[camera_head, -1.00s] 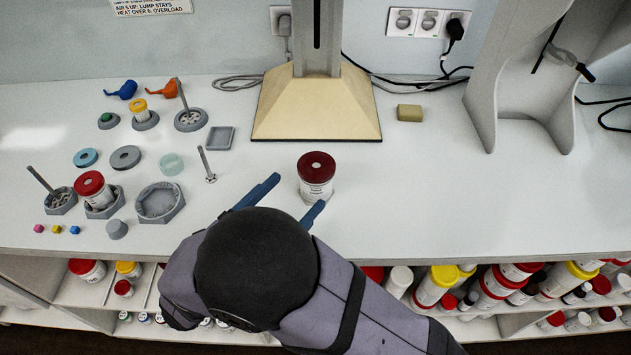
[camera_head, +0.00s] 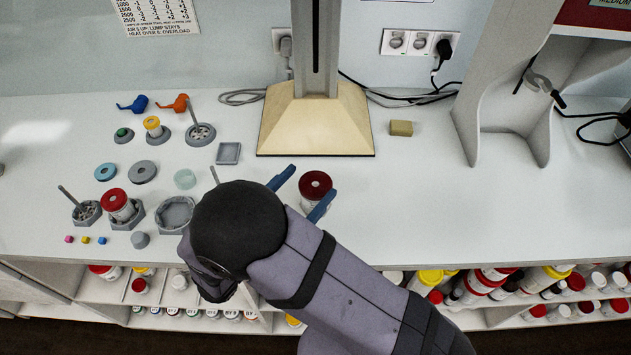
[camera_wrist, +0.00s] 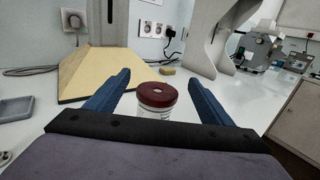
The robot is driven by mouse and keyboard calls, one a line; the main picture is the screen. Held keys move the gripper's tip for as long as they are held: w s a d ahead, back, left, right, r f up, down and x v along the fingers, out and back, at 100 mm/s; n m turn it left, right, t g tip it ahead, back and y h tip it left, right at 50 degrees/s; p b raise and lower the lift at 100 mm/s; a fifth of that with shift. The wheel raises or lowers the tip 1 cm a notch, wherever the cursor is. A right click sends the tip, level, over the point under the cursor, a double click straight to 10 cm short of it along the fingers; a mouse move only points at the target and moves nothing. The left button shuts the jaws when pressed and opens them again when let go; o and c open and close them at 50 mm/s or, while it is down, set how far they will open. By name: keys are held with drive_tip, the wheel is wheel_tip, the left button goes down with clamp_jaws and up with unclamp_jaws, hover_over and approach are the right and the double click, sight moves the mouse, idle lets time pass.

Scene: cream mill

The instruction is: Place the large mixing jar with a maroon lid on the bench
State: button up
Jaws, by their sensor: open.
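The large white mixing jar with a maroon lid (camera_head: 316,184) stands upright on the bench (camera_head: 430,200), in front of the cream stand. It also shows in the wrist view (camera_wrist: 157,95), between and beyond my blue fingers, its lower part hidden by the gripper body. My gripper (camera_head: 303,189) is open, with one finger to the upper left of the jar and the other at its lower right. The near finger hides part of the jar's side in the head view. I cannot tell whether either finger touches the jar.
The stand's cream base (camera_head: 316,125) is behind the jar. A red-lidded jar (camera_head: 116,203) in a grey holder and several small parts fill the left bench. A tan block (camera_head: 401,128) lies right of the base. The right bench is mostly clear; shelves of jars are below.

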sight(306, 201)
wheel_tip(306, 201, down, 5)
drive_tip(key=shift+f+b, duration=0.1)
drive_tip(key=shift+b, duration=0.3)
drive_tip(key=shift+p+x, duration=1.75)
drive_tip(key=shift+x, duration=1.15)
drive_tip(key=shift+w+d+f, duration=0.1)
drive_tip(key=shift+w+d, duration=0.35)
drive_tip(key=shift+w, duration=0.15)
drive_tip(key=c, duration=1.2)
drive_tip(key=shift+c, duration=0.5)
drive_tip(key=shift+r+b, duration=0.8)
drive_tip(key=shift+r, duration=4.25)
